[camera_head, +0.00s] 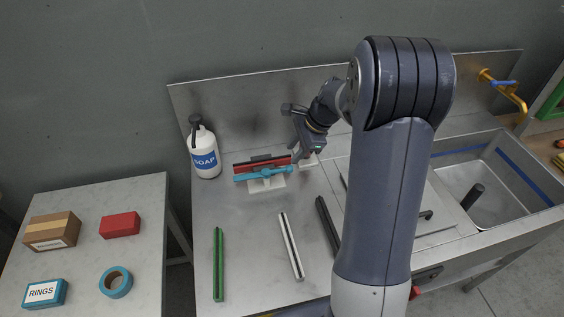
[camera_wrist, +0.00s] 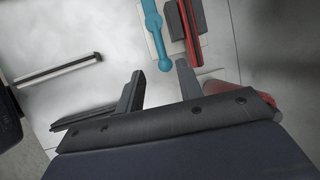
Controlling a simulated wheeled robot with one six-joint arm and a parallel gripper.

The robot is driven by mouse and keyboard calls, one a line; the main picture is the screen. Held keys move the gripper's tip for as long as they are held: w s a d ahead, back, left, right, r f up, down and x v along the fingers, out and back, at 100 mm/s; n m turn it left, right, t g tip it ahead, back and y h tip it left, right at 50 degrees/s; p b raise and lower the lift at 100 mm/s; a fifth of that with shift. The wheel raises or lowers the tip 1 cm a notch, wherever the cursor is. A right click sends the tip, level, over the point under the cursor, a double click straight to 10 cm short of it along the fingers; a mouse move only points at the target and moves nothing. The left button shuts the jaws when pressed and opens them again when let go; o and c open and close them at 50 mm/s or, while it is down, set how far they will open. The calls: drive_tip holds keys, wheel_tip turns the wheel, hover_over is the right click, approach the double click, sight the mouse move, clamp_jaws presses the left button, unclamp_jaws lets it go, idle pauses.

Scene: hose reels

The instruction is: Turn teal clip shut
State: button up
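The teal clip (camera_head: 262,174) is a slim bar lying along the front of a red and dark bar (camera_head: 257,162), on a white mount (camera_head: 266,186) on the steel counter. In the wrist view the teal clip (camera_wrist: 154,29) ends in a round knob, beside the red bar (camera_wrist: 188,36). My gripper (camera_head: 298,156) is just right of the clip's right end. In the wrist view my gripper (camera_wrist: 160,70) has its two fingers apart, with the knob seen in line with the gap between the tips. Nothing shows between the fingers otherwise; contact cannot be told.
A soap bottle (camera_head: 204,152) stands left of the clip. Green (camera_head: 219,264), white (camera_head: 291,246) and black (camera_head: 327,226) strips lie on the counter in front. A sink (camera_head: 481,190) is at right. A side table (camera_head: 148,216) at left holds boxes and a tape roll.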

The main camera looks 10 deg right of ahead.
sight(280, 170)
drive_tip(key=p+x, duration=0.1)
drive_tip(key=x, duration=0.7)
drive_tip(key=shift+a+f, duration=0.1)
drive_tip(key=shift+f, duration=0.1)
drive_tip(key=shift+c, duration=0.4)
clamp_jaws()
